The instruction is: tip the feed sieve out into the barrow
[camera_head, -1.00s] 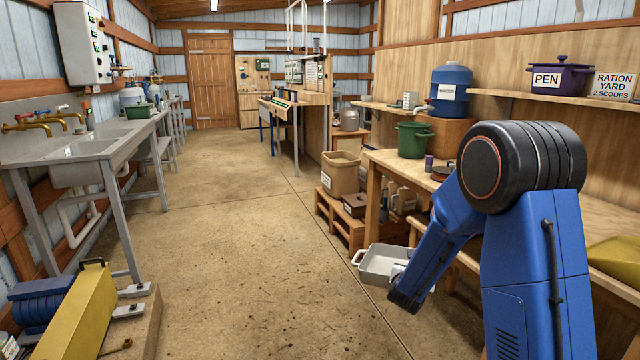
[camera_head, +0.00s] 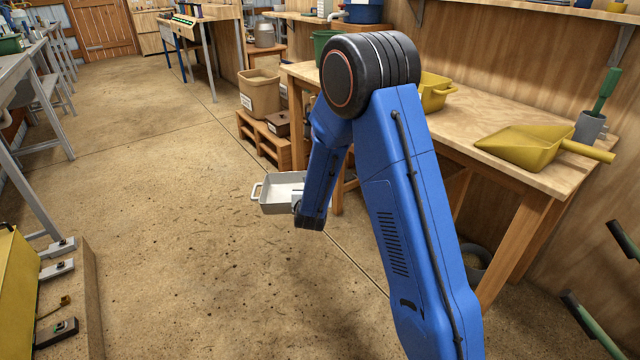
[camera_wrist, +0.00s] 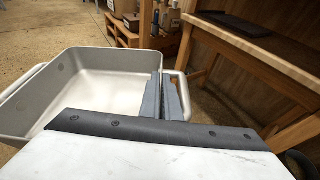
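A pale grey rectangular pan (camera_head: 277,196) with loop handles, the likely feed sieve, is low in front of the bench in the head view. The wrist view shows the pan (camera_wrist: 100,80) close up, roughly level, its visible inside empty; no mesh shows. My gripper (camera_wrist: 166,96) has its dark fingers close together at the pan's right handle and looks shut on it. In the head view my gripper (camera_head: 308,212) is partly hidden behind my blue arm. No barrow body is recognisable.
The wooden bench (camera_head: 455,120) on the right holds a yellow scoop (camera_head: 530,146), a yellow tub (camera_head: 436,92) and a grey cup (camera_head: 590,126). A dark bucket (camera_head: 478,262) is under it. A pallet (camera_head: 262,138) stands behind the pan. Floor to the left is open.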

